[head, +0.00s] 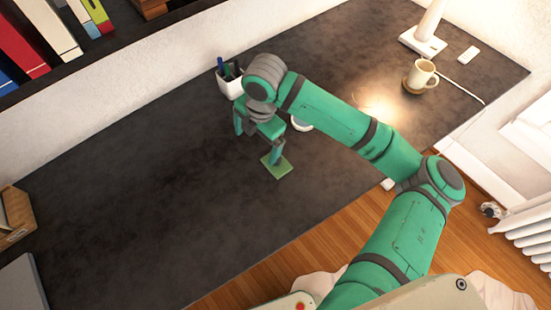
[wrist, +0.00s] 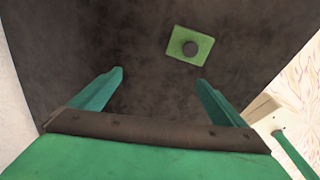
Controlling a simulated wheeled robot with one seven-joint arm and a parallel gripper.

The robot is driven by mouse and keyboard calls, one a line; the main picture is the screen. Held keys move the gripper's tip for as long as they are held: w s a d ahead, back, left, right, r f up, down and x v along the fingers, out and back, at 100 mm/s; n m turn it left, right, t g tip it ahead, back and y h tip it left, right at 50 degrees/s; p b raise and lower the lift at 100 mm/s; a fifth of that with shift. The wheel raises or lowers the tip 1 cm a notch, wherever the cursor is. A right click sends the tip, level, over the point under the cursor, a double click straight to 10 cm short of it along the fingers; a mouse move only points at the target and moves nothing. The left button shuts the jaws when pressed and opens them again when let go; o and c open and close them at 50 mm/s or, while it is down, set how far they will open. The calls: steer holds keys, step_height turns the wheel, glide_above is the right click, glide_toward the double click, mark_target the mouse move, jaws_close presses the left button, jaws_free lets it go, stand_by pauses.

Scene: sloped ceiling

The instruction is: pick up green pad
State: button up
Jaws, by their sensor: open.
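The green pad (head: 279,170) is a small flat square lying on the dark desk (head: 150,200). In the wrist view the green pad (wrist: 204,44) has a dark round spot or knob in its middle; I cannot tell which. My gripper (head: 258,149) is above the desk, and its near finger partly overlaps the pad's upper edge in the head view. In the wrist view my gripper (wrist: 160,76) is open, with nothing between its fingers. The pad lies beyond the fingertips, a little right of the middle between them.
A white pen cup (head: 229,84) stands behind my gripper. A white round item (head: 301,125) is partly hidden by my arm. A mug (head: 421,76) and a lamp base (head: 423,42) are at the back right. The desk's left half is mostly clear.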

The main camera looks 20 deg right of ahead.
steer(key=shift+g+h, duration=0.5)
steer(key=shift+h, duration=0.1)
steer(key=d, duration=0.1)
steer(key=s+d, duration=0.1)
steer(key=d, duration=0.2)
steer(key=shift+s+d+f, duration=0.15)
steer(key=shift+s+d, duration=0.15)
steer(key=shift+s, duration=0.05)
step_height(320, 180, down, 4)
steer(key=shift+s+f, duration=0.1)
steer(key=shift+f, duration=0.1)
steer(key=shift+s+d+f, duration=0.1)
steer(key=shift+d+f, duration=0.2)
steer(key=shift+f, duration=0.2)
step_height(320, 180, down, 4)
steer(key=shift+d, duration=0.1)
steer(key=shift+f, duration=0.5)
steer(key=shift+w, duration=0.2)
steer(key=c, duration=1.2)
